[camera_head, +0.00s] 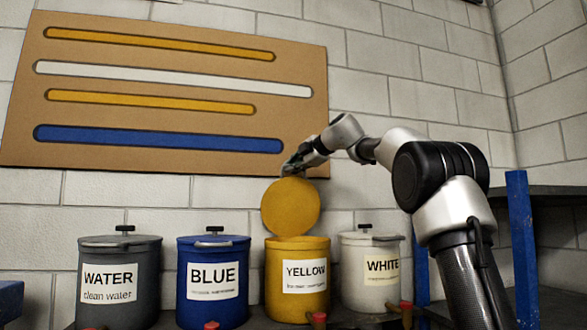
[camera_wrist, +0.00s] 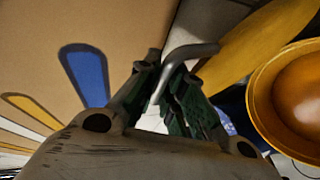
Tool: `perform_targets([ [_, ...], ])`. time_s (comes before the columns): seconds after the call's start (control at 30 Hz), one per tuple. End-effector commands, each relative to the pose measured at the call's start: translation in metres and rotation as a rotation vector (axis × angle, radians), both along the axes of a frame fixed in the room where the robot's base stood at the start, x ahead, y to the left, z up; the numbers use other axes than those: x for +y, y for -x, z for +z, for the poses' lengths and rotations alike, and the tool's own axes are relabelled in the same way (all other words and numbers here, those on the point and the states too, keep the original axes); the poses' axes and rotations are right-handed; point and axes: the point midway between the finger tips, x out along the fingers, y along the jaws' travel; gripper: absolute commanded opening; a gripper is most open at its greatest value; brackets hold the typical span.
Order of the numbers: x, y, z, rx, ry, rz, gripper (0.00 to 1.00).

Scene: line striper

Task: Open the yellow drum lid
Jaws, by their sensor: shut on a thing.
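The yellow drum (camera_head: 297,292) stands among other drums, labelled YELLOW. Its round lid (camera_head: 291,207) is raised nearly upright above the drum's back edge. In the wrist view the open drum (camera_wrist: 262,110) shows at the right with its inside visible, and the lid (camera_wrist: 262,40) shows as a yellow face beside it. My gripper (camera_head: 296,163) is at the lid's top edge. In the wrist view my gripper (camera_wrist: 168,85) is shut on the lid's grey bent handle (camera_wrist: 190,50). In the head view the handle is hidden behind the lid and fingers.
A grey WATER drum (camera_head: 119,300) and a BLUE drum (camera_head: 213,306) stand left, both lidded. A lidded WHITE drum (camera_head: 369,290) stands close on the right. A brown board (camera_head: 180,80) with coloured stripes is on the wall behind. A blue post (camera_head: 521,250) stands at right.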

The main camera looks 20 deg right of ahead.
Motion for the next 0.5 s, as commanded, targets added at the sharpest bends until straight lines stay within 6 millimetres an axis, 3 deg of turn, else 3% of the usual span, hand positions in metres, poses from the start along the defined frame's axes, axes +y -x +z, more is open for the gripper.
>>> perform_targets([
  [0.23,0.0013,0.0004,0.0007,-0.001,-0.001,0.003,0.00],
  [0.27,0.0013,0.0004,0.0007,-0.001,-0.001,0.003,0.11],
  [0.37,0.0012,0.0004,0.0006,-0.001,-0.001,0.003,0.30],
  [0.5,0.0010,0.0002,0.0003,-0.001,-0.001,0.002,0.32],
])
